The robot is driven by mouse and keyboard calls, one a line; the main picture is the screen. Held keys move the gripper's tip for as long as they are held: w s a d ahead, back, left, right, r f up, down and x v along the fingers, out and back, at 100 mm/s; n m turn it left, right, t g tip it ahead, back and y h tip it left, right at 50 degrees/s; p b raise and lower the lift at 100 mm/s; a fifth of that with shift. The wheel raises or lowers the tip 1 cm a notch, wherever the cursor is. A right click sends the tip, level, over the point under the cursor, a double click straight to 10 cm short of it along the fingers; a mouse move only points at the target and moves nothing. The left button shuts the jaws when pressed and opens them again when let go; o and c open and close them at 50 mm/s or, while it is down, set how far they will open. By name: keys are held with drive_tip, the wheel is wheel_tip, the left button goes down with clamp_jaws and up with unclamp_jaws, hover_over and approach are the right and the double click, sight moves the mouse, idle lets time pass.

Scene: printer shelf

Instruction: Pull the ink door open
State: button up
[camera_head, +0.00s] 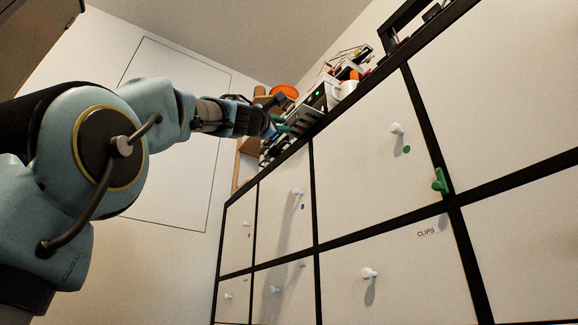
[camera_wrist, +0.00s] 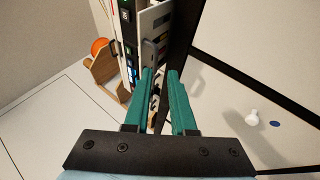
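The printer (camera_head: 318,98) stands on top of the cabinet, with a green light on its front. In the wrist view its dark panel (camera_wrist: 128,48) has lit buttons. Beside that panel is a pale face with a grey bar handle (camera_wrist: 150,52), probably the ink door's; small coloured patches show close by. I cannot tell whether the door is ajar. My gripper (camera_wrist: 160,71) has two teal fingers, apart, with a narrow gap between them. The left fingertip overlaps the handle's lower end in the picture; contact cannot be told. In the head view my gripper (camera_head: 284,128) is small, at the printer's front.
The cabinet (camera_head: 360,180) has white fronts with round knobs and a dark frame. A green clip-like thing (camera_head: 440,181) is on the frame. A white mug (camera_head: 343,90) stands right of the printer. A wooden holder with an orange disc (camera_wrist: 101,48) stands beyond.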

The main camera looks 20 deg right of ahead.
drive_tip(key=shift+b+v, duration=0.8)
drive_tip(key=shift+v, duration=1.2)
